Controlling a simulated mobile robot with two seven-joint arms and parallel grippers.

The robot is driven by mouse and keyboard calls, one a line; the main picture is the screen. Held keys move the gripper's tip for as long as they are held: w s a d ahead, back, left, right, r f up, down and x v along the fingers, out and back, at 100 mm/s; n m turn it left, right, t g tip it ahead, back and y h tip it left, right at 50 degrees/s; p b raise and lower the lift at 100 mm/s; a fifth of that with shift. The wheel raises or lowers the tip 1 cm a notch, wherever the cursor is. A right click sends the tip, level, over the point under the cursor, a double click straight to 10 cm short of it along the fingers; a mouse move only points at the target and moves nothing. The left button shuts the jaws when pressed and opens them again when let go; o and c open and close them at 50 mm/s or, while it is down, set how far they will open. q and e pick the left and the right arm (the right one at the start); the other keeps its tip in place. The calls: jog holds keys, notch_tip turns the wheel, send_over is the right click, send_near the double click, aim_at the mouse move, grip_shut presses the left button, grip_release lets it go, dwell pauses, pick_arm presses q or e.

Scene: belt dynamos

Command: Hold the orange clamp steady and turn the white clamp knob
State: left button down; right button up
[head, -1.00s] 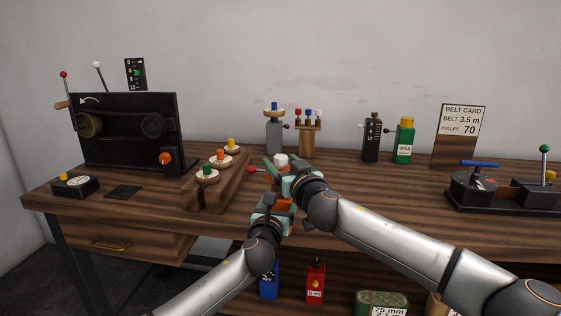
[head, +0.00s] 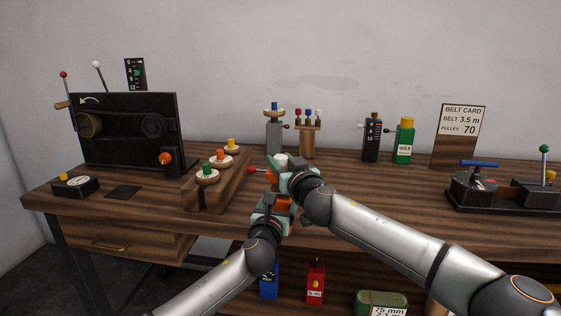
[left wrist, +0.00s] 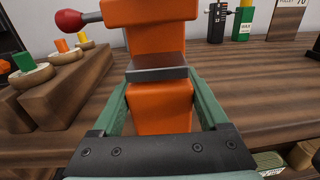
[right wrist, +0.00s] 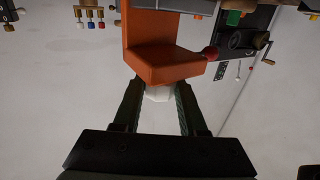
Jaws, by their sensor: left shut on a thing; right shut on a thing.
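The orange clamp (left wrist: 160,115) stands upright at the front edge of the bench, with a red-tipped bar (left wrist: 70,20) sticking out at its left. My left gripper (left wrist: 160,90) is shut on the clamp's lower body, one finger on each side. In the head view, my left gripper (head: 270,207) is low at the clamp and my right gripper (head: 280,168) is just above it. The white clamp knob (right wrist: 158,92) sits between the fingers of my right gripper, which is shut on it. My grippers hide much of the clamp in the head view.
A wooden block with several spools (head: 220,160) stands left of the clamp. A black belt machine (head: 125,130) is at the far left. Behind are a grey stand (head: 274,138), a black box (head: 372,137) and a green wax bottle (head: 404,142). A belt card (head: 462,135) stands right.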

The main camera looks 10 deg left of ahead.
grip_shut()
jog(key=shift+f, duration=0.1)
jog(key=shift+n+g+y, duration=0.4)
jog(key=shift+n+y, duration=0.1)
jog(key=shift+y, duration=0.1)
jog(key=shift+n+g+y, duration=1.8)
jog(key=shift+g+y, duration=0.2)
jog(key=shift+y, duration=0.1)
jog(key=shift+a, duration=0.1)
jog(key=o, duration=0.7)
grip_release()
